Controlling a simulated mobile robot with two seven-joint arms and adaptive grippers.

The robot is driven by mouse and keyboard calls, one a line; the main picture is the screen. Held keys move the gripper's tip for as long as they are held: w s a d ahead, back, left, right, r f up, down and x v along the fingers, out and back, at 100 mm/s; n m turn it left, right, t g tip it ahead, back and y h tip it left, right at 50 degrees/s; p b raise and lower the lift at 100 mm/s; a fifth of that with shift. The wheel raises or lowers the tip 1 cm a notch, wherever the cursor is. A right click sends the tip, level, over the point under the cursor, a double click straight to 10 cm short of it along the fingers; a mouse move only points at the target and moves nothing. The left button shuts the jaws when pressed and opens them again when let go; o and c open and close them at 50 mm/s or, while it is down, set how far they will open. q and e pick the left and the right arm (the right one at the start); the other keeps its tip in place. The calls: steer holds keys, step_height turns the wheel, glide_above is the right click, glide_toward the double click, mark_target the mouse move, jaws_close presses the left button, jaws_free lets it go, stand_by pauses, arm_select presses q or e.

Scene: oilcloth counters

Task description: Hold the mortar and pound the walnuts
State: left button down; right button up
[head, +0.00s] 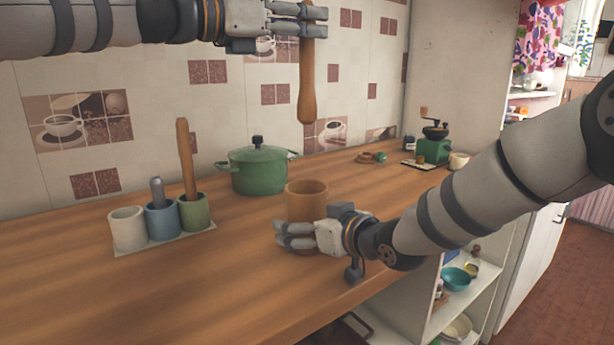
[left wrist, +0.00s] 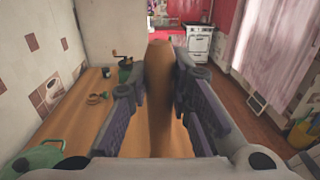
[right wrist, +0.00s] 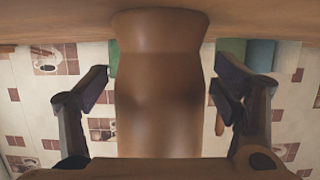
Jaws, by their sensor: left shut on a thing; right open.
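The wooden mortar (head: 306,196) stands upright on the counter, and in the right wrist view it fills the middle (right wrist: 158,95). My right gripper (head: 288,237) is open low at the mortar's near side, its fingers to either side of it with gaps showing in the right wrist view (right wrist: 160,95). My left gripper (head: 305,22) is shut on a wooden pestle (head: 308,80), which hangs upright high above the mortar. The pestle also shows between the fingers in the left wrist view (left wrist: 159,95). The mortar's inside is mostly hidden, and no walnuts can be seen.
A green lidded pot (head: 257,170) stands behind the mortar. A holder with three cups (head: 162,226) stands at left, with a wooden stick and a grey tool in them. A green grinder (head: 434,148) is at the back right. The front left counter (head: 200,290) is clear.

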steer(key=shift+c, duration=0.2)
steer(key=c, duration=1.4)
arm_select(q)
step_height(320, 180, down, 16)
steer(key=shift+f, duration=0.1)
steer(key=shift+f, duration=0.3)
